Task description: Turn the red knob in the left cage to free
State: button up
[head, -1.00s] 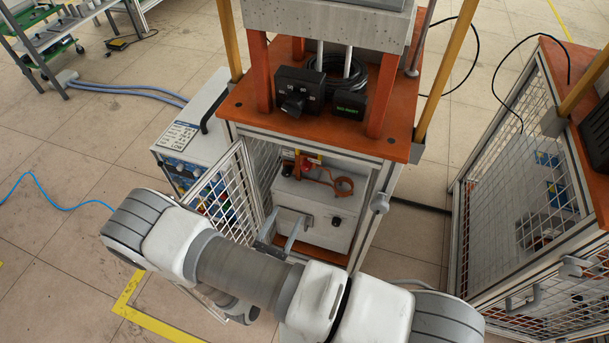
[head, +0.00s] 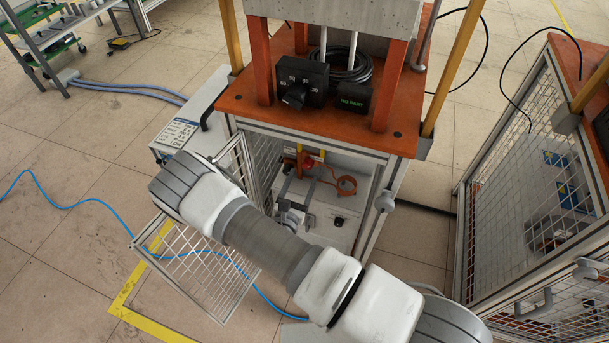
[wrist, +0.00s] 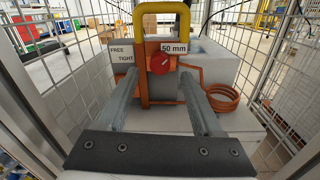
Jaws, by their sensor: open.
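The red knob (wrist: 160,63) sits on an orange bracket under a yellow hoop (wrist: 161,8) inside the left cage (head: 364,220). A plate marked FREE and TIGHT (wrist: 122,54) is left of the knob, and a "50 mm" label (wrist: 174,47) is at its upper right. The knob's pointer is too small to read. My gripper (wrist: 160,76) is open and empty, its two fingers reaching into the cage, with the knob ahead between them in the wrist view and apart from them. In the head view the gripper (head: 292,208) is partly hidden by my arm.
Mesh walls (wrist: 275,85) stand close on both sides. The mesh door (head: 205,280) hangs open at the left. An orange coil (wrist: 221,97) lies right of the bracket. A dial box (head: 302,80) stands on the orange top. A second cage (head: 530,200) is at the right.

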aim_at(308, 164)
jog(key=shift+x, duration=1.4)
grip_shut()
